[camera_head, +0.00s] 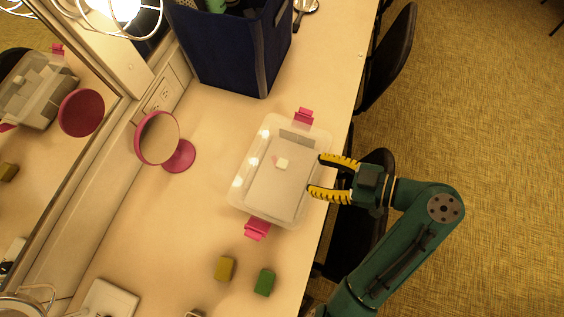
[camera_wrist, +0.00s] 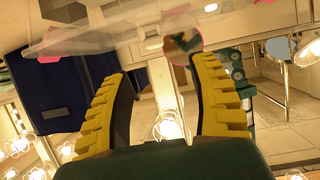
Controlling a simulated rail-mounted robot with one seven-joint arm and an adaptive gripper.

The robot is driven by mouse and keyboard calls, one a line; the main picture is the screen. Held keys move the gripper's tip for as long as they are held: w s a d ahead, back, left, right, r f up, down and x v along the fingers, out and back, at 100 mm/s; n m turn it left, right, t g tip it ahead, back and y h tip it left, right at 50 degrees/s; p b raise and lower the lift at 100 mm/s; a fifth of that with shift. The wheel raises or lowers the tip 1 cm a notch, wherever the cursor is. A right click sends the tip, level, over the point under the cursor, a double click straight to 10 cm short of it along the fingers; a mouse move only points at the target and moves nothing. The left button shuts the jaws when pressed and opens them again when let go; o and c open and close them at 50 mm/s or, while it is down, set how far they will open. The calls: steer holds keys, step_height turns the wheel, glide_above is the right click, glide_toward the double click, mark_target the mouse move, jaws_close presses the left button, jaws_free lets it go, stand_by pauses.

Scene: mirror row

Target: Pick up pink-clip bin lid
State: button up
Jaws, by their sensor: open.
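The pink-clip bin lid (camera_head: 290,150) is a pale, see-through rectangle on the counter, with a pink clip (camera_head: 304,116) at its far end and another pink clip (camera_head: 257,229) at its near end. I cannot clearly tell the lid from the bin below it. My gripper (camera_head: 316,175) is open and empty, with its yellow-and-black fingers at the lid's right edge. Whether they touch it or hover above cannot be told. In the wrist view my gripper (camera_wrist: 160,72) has its fingers spread wide. A pale edge with a pink clip (camera_wrist: 49,58) shows at upper left there.
A dark blue bin (camera_head: 225,55) stands behind. A pink round mirror (camera_head: 160,138) stands left. A yellow block (camera_head: 225,268) and a green block (camera_head: 265,283) lie in front. A wall mirror (camera_head: 60,120) runs along the left. Dark chairs (camera_head: 392,60) stand against the counter's right edge.

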mark_target(287, 164)
steer(key=a+f+b, duration=0.1)
steer(key=b, duration=0.3)
steer(key=shift+w+a+f+b, duration=0.35)
steer(key=shift+a+f, duration=0.05)
steer(key=x, duration=0.7)
steer(key=shift+w+a+r+b, duration=0.2)
steer(key=shift+w+a+b, duration=0.2)
steer(key=shift+w, duration=0.1)
steer(key=shift+d, duration=0.1)
jaws_close()
